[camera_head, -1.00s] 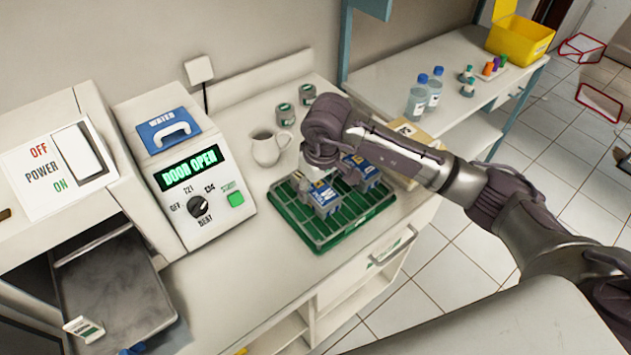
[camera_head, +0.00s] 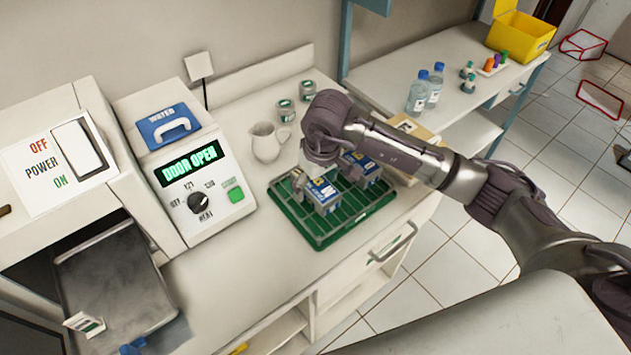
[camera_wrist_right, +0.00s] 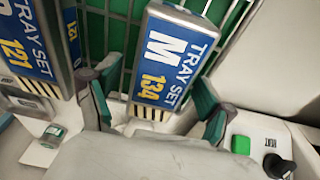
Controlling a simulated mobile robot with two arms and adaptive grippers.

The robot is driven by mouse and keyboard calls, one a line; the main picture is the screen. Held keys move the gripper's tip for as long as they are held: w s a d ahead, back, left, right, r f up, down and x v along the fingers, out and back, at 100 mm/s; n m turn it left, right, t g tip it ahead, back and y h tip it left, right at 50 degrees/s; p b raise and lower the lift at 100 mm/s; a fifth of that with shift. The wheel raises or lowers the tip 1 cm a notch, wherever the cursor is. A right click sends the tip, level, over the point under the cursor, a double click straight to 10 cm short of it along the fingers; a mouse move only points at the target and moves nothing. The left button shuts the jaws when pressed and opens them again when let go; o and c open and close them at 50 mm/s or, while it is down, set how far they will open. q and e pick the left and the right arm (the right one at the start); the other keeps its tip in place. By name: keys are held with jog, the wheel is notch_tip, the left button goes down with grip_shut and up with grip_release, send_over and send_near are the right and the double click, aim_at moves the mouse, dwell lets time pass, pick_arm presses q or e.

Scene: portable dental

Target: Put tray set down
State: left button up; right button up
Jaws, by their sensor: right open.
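A blue-labelled tray set marked M 134 (camera_head: 323,194) stands upright on the green drying rack (camera_head: 322,238); it also shows in the right wrist view (camera_wrist_right: 170,52). My right gripper (camera_wrist_right: 150,98) is open, with one finger on each side of this tray set's near end. In the head view one finger shows at its left; the other is hidden. A second tray set (camera_head: 364,170), marked 121 in the wrist view (camera_wrist_right: 30,45), stands beside it on the rack. My left gripper is not in view.
The sterilizer (camera_head: 205,170) reads DOOR OPEN, and its metal tray (camera_head: 115,280) sticks out at left. A white jug (camera_head: 266,143) and two jars (camera_head: 286,111) stand behind the rack. The counter left of the rack (camera_head: 235,270) is clear.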

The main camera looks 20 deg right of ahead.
aim_at(320, 187)
notch_tip(320, 187, up, 12)
jog(key=s+b, duration=0.1)
jog(key=b, duration=0.3)
jog(key=shift+s+d, duration=0.3)
jog(key=shift+s, duration=0.05)
jog(key=shift+f, duration=0.1)
